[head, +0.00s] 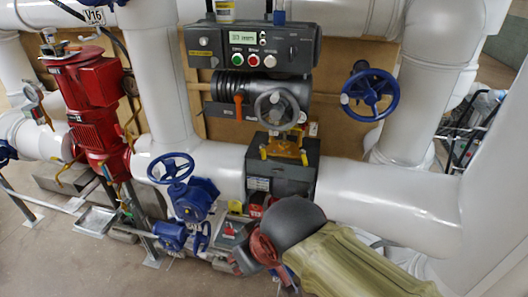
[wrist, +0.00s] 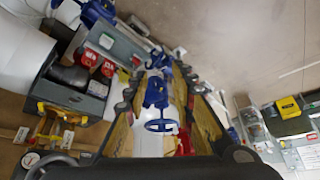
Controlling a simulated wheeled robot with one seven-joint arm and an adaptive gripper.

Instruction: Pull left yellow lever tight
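Two small yellow levers stand on the brass fitting (head: 284,147) on top of a dark box (head: 281,176) in the head view. The left yellow lever (head: 263,152) is at the fitting's left end, the other yellow lever (head: 304,157) at its right. Yellow parts by the brass fitting (wrist: 50,120) show at the left of the wrist view, tilted; I cannot tell which lever is which there. My gripper (wrist: 160,88) has its two fingers spread with nothing between them. It is apart from the levers, low in front of the box, mostly hidden by my arm in the head view.
A blue handwheel valve (head: 178,183) stands left of the box; it also shows beyond my fingers in the wrist view (wrist: 157,100). A control panel (head: 255,48) and grey handwheel (head: 277,105) are above. White pipes (head: 390,205) run behind. A red pump (head: 90,100) is far left.

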